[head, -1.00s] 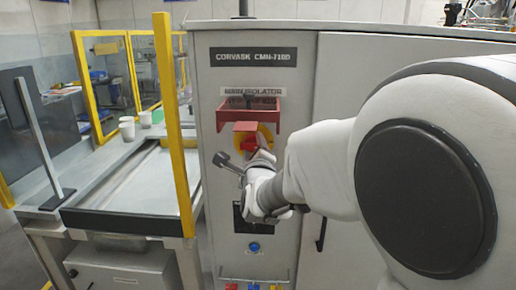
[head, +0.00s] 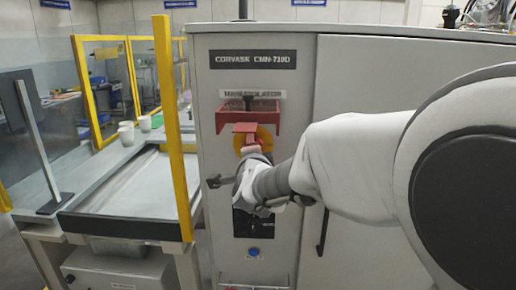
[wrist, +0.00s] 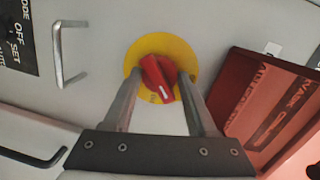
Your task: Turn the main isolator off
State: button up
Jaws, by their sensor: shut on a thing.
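The main isolator is a red rotary knob (wrist: 158,76) on a round yellow plate (wrist: 181,50), set in a grey cabinet front. My gripper (wrist: 162,88) is shut on the knob, one finger on each side, in the wrist view. A white pointer mark shows on the knob; which position it points to is unclear. In the head view, my wrist hides most of the knob, and the yellow plate (head: 264,137) shows behind it. A red guard (head: 290,119) sits above the knob, below the "MAIN ISOLATOR" label; it also shows at the right in the wrist view (wrist: 240,85).
The cabinet (head: 228,90) carries a blue button (head: 254,251) below the isolator. A metal handle (wrist: 58,55) stands out near my gripper in the wrist view. A yellow post (head: 172,120) and a conveyor-like table (head: 135,190) stand left of the cabinet.

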jog(key=shift+a+n+h+p, duration=0.1)
jog(key=shift+n+h+p, duration=0.35)
jog(key=shift+n+p, duration=1.2)
jog(key=shift+n+h+p, duration=0.45)
jog(key=shift+n+p, duration=0.45)
jog(key=shift+n, duration=1.35)
jog(key=o, duration=1.4)
jog(key=shift+c, duration=0.2)
jog(key=s+r, duration=0.2)
jog(key=s, duration=1.5)
jog(key=shift+s+a+r, duration=0.15)
jog(key=shift+a+r, duration=0.05)
jog(key=shift+a, duration=0.1)
